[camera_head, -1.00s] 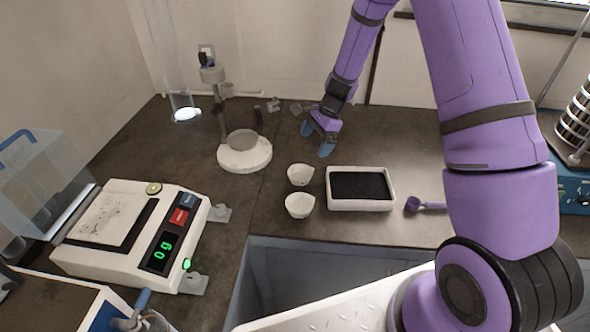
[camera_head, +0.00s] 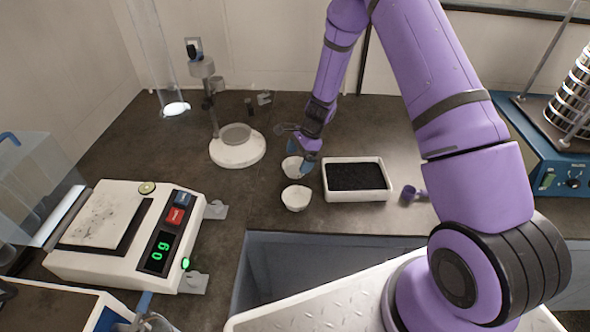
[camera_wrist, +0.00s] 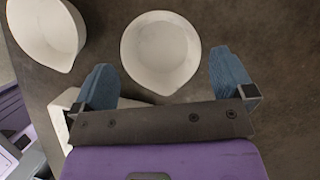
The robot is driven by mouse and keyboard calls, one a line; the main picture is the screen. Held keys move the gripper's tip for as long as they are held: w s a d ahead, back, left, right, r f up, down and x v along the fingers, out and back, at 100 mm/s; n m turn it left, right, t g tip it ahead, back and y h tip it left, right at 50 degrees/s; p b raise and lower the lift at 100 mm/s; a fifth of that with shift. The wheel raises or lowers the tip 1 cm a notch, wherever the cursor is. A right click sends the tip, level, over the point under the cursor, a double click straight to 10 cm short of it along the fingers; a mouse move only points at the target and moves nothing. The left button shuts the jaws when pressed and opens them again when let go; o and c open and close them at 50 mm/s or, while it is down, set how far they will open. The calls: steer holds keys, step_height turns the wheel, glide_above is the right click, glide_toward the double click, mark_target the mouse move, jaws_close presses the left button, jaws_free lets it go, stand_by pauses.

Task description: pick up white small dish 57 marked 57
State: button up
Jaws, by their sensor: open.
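Two small white dishes with pouring lips stand on the dark bench. The far dish (camera_head: 291,168) is partly hidden by my gripper (camera_head: 300,158); the near dish (camera_head: 296,198) is in full view. No number is readable on either, so I cannot tell which is 57. In the wrist view, my gripper (camera_wrist: 160,65) is open and empty, its blue fingers on either side of one dish (camera_wrist: 160,50), which appears to be the far one. The other dish (camera_wrist: 46,32) is at the upper left there. I see no contact with the dish.
A white tray of black grains (camera_head: 357,194) stands close to the right of the dishes, with a purple scoop (camera_head: 410,194) beyond. A white scale (camera_head: 75,262) is at the left and a round-based stand (camera_head: 237,154) behind. An open recess lies in front.

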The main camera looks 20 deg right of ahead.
mark_target(295, 171)
steer(key=x, duration=0.3)
steer(key=shift+f, duration=0.25)
steer(key=c, duration=0.7)
steer(key=shift+r, duration=0.1)
